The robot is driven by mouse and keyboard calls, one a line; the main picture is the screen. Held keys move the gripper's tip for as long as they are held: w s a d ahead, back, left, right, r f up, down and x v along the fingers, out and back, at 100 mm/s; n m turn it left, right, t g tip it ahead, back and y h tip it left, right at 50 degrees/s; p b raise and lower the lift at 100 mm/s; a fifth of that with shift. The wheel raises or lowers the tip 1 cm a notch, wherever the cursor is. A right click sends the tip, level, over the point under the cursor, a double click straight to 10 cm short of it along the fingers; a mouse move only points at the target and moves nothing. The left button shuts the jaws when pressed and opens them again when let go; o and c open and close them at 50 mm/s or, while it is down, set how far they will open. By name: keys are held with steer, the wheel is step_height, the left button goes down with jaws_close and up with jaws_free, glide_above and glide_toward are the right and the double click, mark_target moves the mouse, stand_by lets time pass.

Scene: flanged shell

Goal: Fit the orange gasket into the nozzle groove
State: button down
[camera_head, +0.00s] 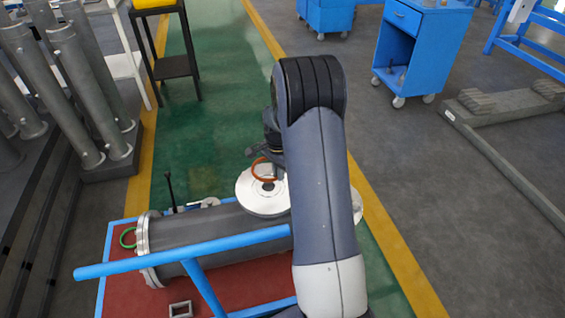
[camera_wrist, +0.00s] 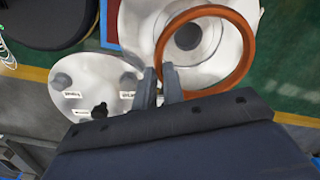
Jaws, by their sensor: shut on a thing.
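The orange gasket (camera_head: 256,163) is a thin ring, held tilted above the nozzle's pale round flange (camera_head: 250,203) on top of the grey shell (camera_head: 215,235). In the wrist view the gasket (camera_wrist: 249,50) surrounds the dark nozzle bore (camera_wrist: 189,36) in the picture, and the pale nozzle face (camera_wrist: 134,25) shows around it. My gripper (camera_wrist: 159,72) is shut on the near left part of the ring. In the head view my arm hides most of the gripper and the flange's right side. The groove itself cannot be made out, and the ring looks apart from the flange.
The shell lies on a red-topped blue cart (camera_head: 118,290), with a blue rail (camera_head: 180,254) in front. A green ring (camera_head: 128,237) is by the shell's left end flange. A square metal piece (camera_head: 181,309) lies in front. A pale labelled plate (camera_wrist: 97,82) shows in the wrist view.

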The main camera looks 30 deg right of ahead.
steer(key=shift+a, duration=0.15)
steer(key=shift+f, duration=0.1)
steer(key=b, duration=0.4)
glide_above(278, 196)
steer(key=shift+f, duration=2.75)
steer(key=shift+f+b, duration=0.8)
steer(key=shift+f, duration=0.45)
steer(key=c, duration=1.4)
jaws_free()
steer(key=shift+c, duration=0.2)
steer(key=shift+r, duration=0.1)
step_height(278, 196, up, 11)
steer(key=shift+f+p, duration=0.1)
steer(key=shift+p, duration=0.65)
